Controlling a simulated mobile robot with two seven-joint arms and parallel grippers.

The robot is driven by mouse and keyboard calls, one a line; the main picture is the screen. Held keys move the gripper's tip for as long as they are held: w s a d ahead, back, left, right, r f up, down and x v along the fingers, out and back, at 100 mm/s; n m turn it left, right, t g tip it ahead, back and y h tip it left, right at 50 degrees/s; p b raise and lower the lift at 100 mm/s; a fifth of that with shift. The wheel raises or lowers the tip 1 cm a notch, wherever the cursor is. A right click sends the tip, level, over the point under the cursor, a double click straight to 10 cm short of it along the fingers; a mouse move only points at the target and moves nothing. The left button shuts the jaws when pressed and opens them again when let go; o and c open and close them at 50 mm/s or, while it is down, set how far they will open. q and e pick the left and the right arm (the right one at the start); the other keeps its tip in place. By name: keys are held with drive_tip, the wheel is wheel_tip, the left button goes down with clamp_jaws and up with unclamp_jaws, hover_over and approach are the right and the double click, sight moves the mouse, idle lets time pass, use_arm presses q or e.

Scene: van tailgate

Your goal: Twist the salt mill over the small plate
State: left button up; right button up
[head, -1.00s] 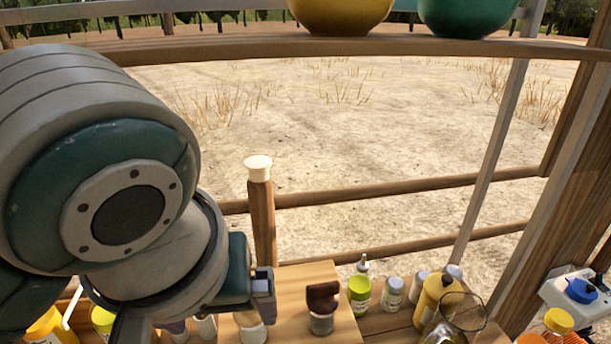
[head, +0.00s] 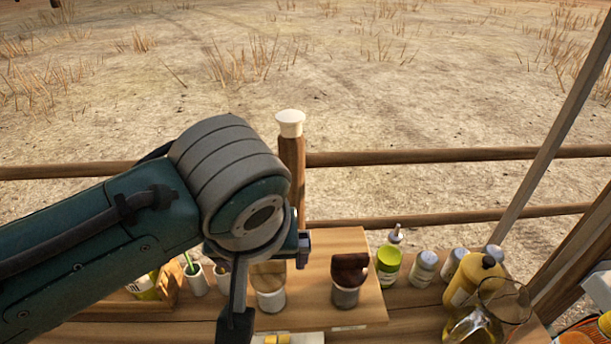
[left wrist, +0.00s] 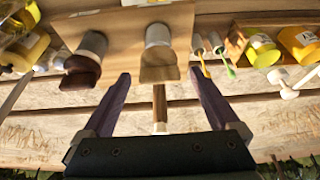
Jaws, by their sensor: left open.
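Two mills stand upright on a wooden board: one with a pale wooden top (head: 270,297), one with a dark brown top (head: 346,280). I cannot tell which holds salt. In the left wrist view, the pale-topped mill (left wrist: 158,62) appears between the fingertips of my left gripper (left wrist: 159,75), and the dark-topped one (left wrist: 84,66) is left of it. My left gripper is open and empty; its arm comes in from the left in the head view and partly hides the pale-topped mill's surroundings. I cannot make out a small plate. My right gripper is not in view.
Small white cups (head: 196,279) stand left. The wooden board (head: 345,242) has bare space behind the mills. A rail fence (head: 420,156) lies beyond.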

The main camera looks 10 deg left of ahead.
use_arm(q)
drive_tip(key=c, duration=1.4)
